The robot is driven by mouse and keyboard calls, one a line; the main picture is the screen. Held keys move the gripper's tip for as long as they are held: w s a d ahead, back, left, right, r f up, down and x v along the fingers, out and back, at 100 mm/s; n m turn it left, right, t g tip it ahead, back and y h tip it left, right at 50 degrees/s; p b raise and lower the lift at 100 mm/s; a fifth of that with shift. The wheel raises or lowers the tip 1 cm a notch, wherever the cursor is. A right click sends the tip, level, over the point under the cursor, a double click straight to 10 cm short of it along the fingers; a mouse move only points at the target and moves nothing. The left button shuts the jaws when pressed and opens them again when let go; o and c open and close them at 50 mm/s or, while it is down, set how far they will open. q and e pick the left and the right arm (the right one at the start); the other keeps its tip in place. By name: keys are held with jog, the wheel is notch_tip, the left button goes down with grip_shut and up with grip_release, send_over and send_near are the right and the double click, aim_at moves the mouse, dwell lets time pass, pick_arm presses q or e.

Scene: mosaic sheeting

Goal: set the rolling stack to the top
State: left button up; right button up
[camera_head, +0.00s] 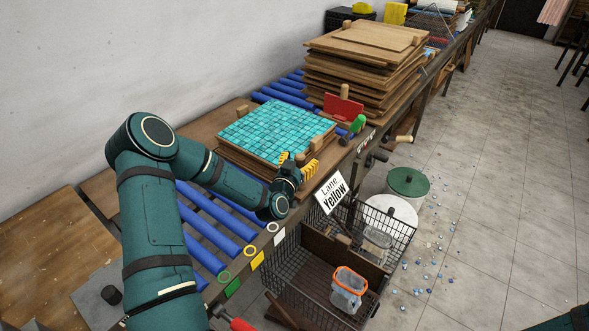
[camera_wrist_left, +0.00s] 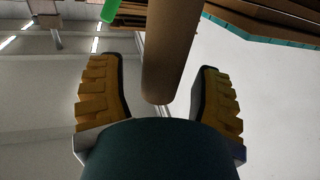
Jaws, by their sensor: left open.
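A low stack of wooden boards topped with a teal mosaic sheet (camera_head: 275,130) lies on the bench with blue rollers (camera_head: 215,235). Short wooden pegs stand at its corners, one at the back left (camera_head: 242,110) and one at the near right (camera_head: 316,143). My left gripper (camera_head: 298,164) is at the stack's near right side, its yellow fingers open. In the left wrist view a brown wooden peg (camera_wrist_left: 168,60) reaches down between the open fingers; I cannot tell whether they touch it. My right gripper is not in view.
A taller board stack (camera_head: 360,65) stands farther up the bench, with a red plate (camera_head: 343,107) and a green-headed tool (camera_head: 355,128) before it. A "Lane Yellow" sign (camera_head: 331,192) and wire basket (camera_head: 400,245) are at the bench's right edge.

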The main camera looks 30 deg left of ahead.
pick_arm(q)
jog(key=s+d, duration=0.2)
jog(key=s, duration=0.9)
jog(key=shift+s, duration=0.2)
jog(key=shift+d, duration=0.1)
jog(key=s+d+f+m+g+h, duration=0.1)
jog(key=d+f+g+h, duration=0.25)
jog(key=d+f, duration=0.35)
jog(key=s+d+f+g+h, duration=0.1)
jog(key=d+f+g+h, duration=0.25)
jog(key=d, duration=0.55)
jog(key=s+d+f+g, duration=0.3)
jog(key=s+d+g, duration=0.1)
jog(key=s, duration=0.3)
jog(key=s+d+f+g, duration=0.4)
jog(key=s+d+g, duration=0.1)
jog(key=s, duration=0.2)
jog(key=shift+f, duration=0.2)
jog(key=shift+d, duration=0.1)
